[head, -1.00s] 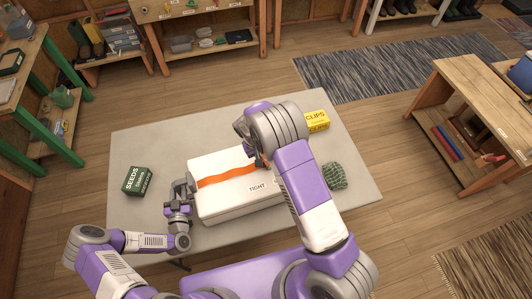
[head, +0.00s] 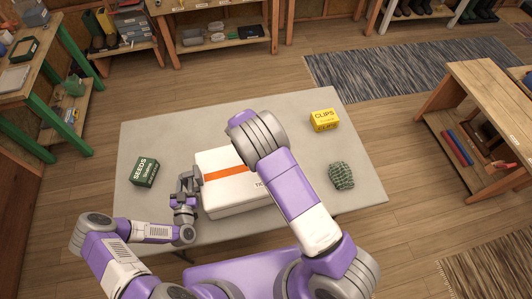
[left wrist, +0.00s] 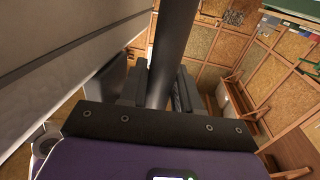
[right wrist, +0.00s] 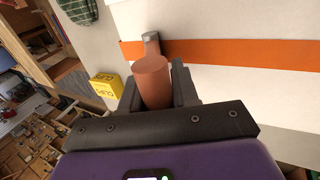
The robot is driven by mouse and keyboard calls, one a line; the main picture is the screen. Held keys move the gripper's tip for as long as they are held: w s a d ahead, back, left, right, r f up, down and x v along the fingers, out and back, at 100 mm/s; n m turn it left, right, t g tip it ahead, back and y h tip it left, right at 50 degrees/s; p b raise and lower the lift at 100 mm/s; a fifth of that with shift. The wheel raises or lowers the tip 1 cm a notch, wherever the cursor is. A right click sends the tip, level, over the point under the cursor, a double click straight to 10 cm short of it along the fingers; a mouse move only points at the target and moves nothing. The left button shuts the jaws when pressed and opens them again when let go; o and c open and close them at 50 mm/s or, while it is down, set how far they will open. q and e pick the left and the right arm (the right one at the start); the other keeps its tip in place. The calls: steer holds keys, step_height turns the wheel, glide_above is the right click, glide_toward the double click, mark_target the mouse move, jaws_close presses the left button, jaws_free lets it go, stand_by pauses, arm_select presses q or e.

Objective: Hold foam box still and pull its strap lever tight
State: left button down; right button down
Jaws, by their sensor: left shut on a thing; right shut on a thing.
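The white foam box (head: 238,198) sits on the grey table, with an orange strap (head: 225,172) running straight across its lid. My left gripper (head: 187,182) is at the box's left end. In the left wrist view it is shut on a dark round bar (left wrist: 175,45), apparently the box's handle. In the right wrist view my right gripper (right wrist: 157,90) is shut on the copper-coloured strap lever (right wrist: 152,75), which stands over the orange strap (right wrist: 230,53). In the head view my right arm hides this gripper, the lever and part of the lid's lettering.
A green seeds box (head: 145,172) stands left on the table (head: 180,130).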

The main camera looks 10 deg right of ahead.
steer(key=shift+a+f, duration=0.2)
steer(key=shift+a, duration=0.05)
steer(key=c, duration=0.9)
jaws_free()
steer(key=shift+r, duration=0.1)
steer(key=shift+c, duration=0.2)
steer(key=shift+d, duration=0.1)
steer(key=v, duration=1.2)
